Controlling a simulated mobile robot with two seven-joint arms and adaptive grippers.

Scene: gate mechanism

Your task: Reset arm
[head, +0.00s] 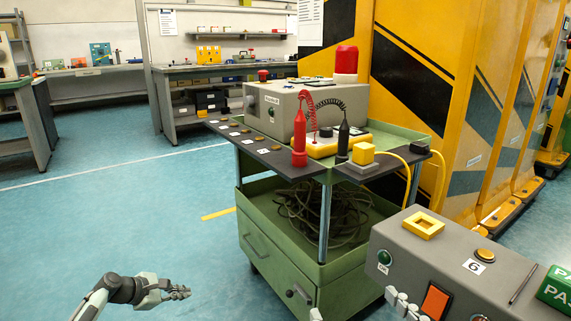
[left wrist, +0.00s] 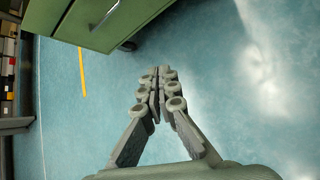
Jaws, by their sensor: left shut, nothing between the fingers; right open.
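My left gripper (head: 178,292) is low at the left, held over the blue floor and away from the green cart. In the left wrist view its fingers (left wrist: 158,78) meet at the tips with nothing between them. My right gripper (head: 353,303) shows only in part at the bottom edge of the head view. Its pale finger parts stand apart, one beside the grey console's front and one near the cart's lower corner. I see nothing held in it; the rest of it is out of frame.
The green cart (head: 262,229) carries a grey box, red and black probes and coiled cable. The grey console (head: 421,261) at the lower right holds a yellow square frame (head: 423,225). Yellow-black cabinets stand behind. Open floor (head: 110,215) lies left of the cart.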

